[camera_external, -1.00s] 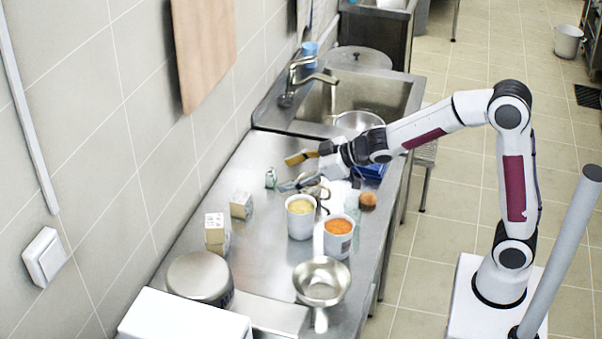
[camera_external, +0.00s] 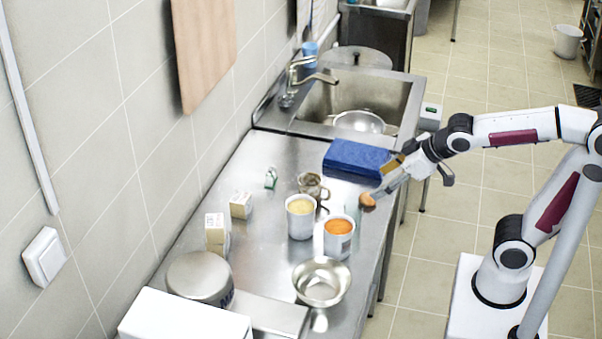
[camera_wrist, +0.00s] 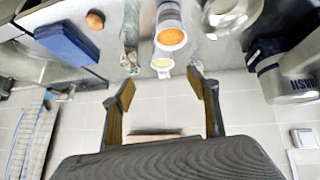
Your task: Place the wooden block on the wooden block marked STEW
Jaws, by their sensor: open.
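Two pale wooden blocks stand near the wall on the left of the counter in the external view. One block (camera_external: 241,205) is short. The other block (camera_external: 215,228) is nearer the camera and looks taller, with an offset lower part; I cannot tell whether it is two stacked blocks. The marks on them are too small to read, so I cannot tell which says STEW. My gripper (camera_external: 381,182) is open and empty by the counter's right edge, far from both blocks. In the wrist view its fingers (camera_wrist: 161,86) are wide apart with nothing between them.
A brown egg-like object (camera_external: 367,200) and a blue box (camera_external: 355,160) are close to my gripper. A metal mug (camera_external: 313,186), a yellow-filled cup (camera_external: 300,217), an orange-filled cup (camera_external: 338,238) and a steel bowl (camera_external: 322,282) stand between it and the blocks.

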